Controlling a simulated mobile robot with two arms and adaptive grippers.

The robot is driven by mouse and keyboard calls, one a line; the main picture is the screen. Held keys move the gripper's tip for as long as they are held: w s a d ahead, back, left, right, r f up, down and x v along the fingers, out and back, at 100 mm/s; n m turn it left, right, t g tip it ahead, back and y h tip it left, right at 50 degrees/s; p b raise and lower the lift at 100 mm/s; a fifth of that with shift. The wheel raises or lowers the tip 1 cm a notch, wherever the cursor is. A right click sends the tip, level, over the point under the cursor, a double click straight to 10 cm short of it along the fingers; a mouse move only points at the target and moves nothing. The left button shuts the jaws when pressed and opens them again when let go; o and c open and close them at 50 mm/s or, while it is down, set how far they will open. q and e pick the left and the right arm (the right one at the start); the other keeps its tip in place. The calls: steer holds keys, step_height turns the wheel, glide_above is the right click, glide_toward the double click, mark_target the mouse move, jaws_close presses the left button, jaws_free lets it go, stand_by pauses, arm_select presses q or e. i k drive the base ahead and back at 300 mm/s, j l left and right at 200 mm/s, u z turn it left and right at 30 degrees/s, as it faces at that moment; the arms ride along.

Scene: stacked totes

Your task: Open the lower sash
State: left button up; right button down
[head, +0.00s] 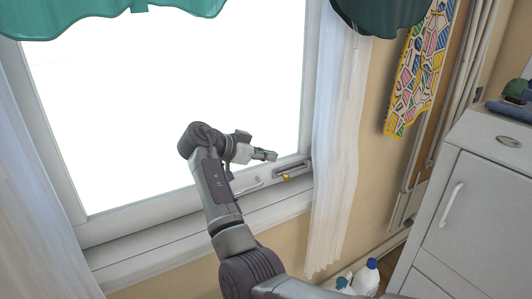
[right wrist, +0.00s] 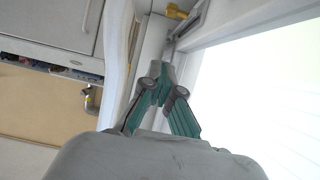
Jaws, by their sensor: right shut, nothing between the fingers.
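The window's lower sash (head: 135,224) is a white frame around a bright pane, and its bottom rail lies just above the sill. A pale bar-like handle (head: 250,187) is on the bottom rail. To its right is a grey fitting with a small brass-coloured piece (head: 286,178); a brass-coloured piece also shows in the right wrist view (right wrist: 176,12). My right gripper (head: 271,156) is shut and empty, in front of the lower right part of the pane, above the handle and fitting. Its green-sided fingers (right wrist: 160,72) converge in the right wrist view. My left gripper is not in view.
A white curtain (head: 335,150) hangs close on the right of the window, and another (head: 35,180) on the left. A white cabinet (head: 480,200) stands at the right. Bottles (head: 366,277) are on the floor. Green valances hang above.

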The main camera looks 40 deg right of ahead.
mark_target(101, 228)
steer(key=k+l, duration=0.2)
steer(key=k, duration=0.3)
steer(key=k+l, duration=0.25)
steer(key=k, duration=0.2)
